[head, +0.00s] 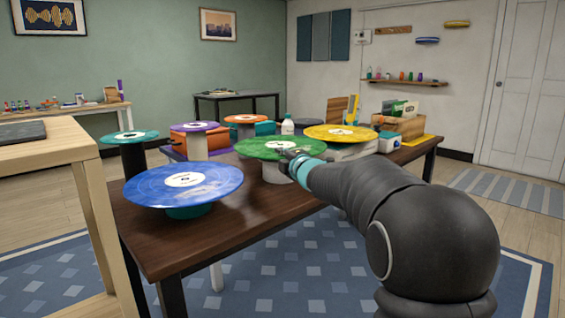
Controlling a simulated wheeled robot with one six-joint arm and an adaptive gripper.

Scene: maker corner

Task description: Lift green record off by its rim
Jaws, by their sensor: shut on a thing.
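The green record (265,148) with a white label lies flat over a pale round stand (273,172) near the middle of the dark wooden table. My gripper (288,157) is at the record's right front rim and is shut on it. The fingertips are small and partly hidden by my wrist. I cannot tell whether the record touches the stand or is slightly above it.
A blue record (150,190) on a teal stand is at the table's front left. A yellow record (340,133) lies close behind right. Teal (130,137), purple (194,126) and orange (245,119) records stand behind left. A white bottle (287,126) is behind the green record.

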